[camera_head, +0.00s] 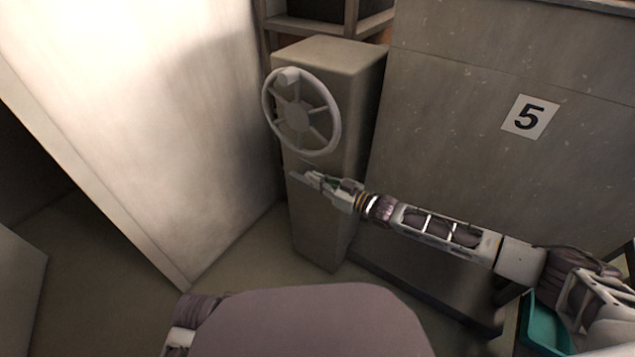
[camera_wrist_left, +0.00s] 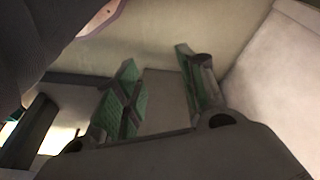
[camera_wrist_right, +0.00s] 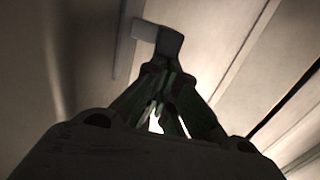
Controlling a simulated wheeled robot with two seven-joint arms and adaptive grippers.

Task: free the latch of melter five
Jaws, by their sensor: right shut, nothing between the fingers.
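The panel marked 5 (camera_head: 530,117) is on the right in the head view. Beside it stands a grey pedestal (camera_head: 345,110) with a spoked handwheel (camera_head: 301,112) on its front. My right gripper (camera_head: 307,178) is at the pedestal's front, below the wheel. In the right wrist view my right gripper (camera_wrist_right: 163,82) is shut and empty, with a small dark block (camera_wrist_right: 169,42) and a pale bar (camera_wrist_right: 144,30) just beyond its tips. I cannot tell for sure whether these are the latch, or whether the tips touch them. My left gripper (camera_wrist_left: 158,82) is open and empty.
A large pale panel (camera_head: 140,110) stands close on the left of the pedestal. A dark shelf frame (camera_head: 310,24) is behind it. A teal tray (camera_head: 541,325) is at the lower right. Some floor (camera_head: 250,260) shows clear before the pedestal.

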